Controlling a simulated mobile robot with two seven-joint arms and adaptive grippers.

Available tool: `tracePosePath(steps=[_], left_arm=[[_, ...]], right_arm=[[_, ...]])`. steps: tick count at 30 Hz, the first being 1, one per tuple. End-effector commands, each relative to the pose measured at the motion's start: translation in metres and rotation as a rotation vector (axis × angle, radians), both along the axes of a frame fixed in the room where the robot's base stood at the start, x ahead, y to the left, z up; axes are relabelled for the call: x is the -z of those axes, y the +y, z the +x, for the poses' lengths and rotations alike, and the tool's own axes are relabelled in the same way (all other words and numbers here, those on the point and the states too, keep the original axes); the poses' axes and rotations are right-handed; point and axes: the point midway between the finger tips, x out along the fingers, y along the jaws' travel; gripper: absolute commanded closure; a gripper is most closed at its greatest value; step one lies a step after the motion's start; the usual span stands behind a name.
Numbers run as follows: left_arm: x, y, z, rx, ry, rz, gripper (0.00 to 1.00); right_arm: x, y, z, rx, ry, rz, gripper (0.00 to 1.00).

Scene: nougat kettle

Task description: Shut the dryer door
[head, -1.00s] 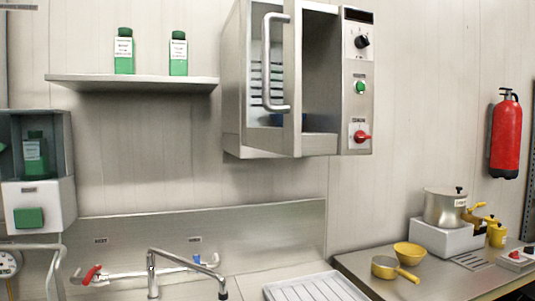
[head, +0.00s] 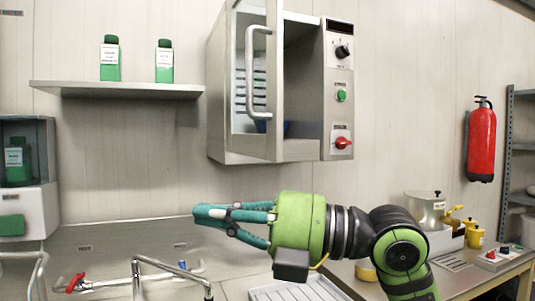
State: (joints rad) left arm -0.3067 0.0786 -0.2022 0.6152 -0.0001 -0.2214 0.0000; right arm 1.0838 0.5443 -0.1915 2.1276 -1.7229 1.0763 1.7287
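The dryer (head: 311,90) is a steel cabinet on the wall at upper middle, with a control panel on its right side. Its door (head: 275,90) stands open, swung out toward me, with a long vertical handle (head: 258,72) on its left face. The dark interior shows to the right of the door's edge. My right gripper (head: 205,213) is below the dryer, pointing left, its teal fingers drawn together at the tips with nothing seen between them. It is apart from the door and handle. My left gripper is not in view.
A shelf (head: 115,90) with two green bottles is left of the dryer. Below are a sink faucet (head: 137,275) and a white tray (head: 300,291). A counter with a pot (head: 425,208) is at right, under a fire extinguisher (head: 481,140). The space before the door looks clear.

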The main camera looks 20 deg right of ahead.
Motion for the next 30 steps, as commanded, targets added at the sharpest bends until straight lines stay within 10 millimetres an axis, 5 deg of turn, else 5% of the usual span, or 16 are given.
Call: tracePosePath(steps=[6,12,17,30], left_arm=[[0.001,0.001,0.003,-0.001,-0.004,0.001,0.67],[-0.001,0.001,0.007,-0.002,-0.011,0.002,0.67],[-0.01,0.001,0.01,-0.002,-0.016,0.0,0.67],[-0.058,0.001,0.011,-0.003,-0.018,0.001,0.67]], right_arm=[[-0.05,-0.072,0.003,0.469,0.031,-0.114,1.0],[-0.07,-0.107,-0.001,0.65,0.064,-0.068,1.0],[-0.072,-0.102,0.013,0.657,0.071,-0.065,1.0],[-0.074,-0.069,0.093,0.658,0.07,-0.067,1.0]])
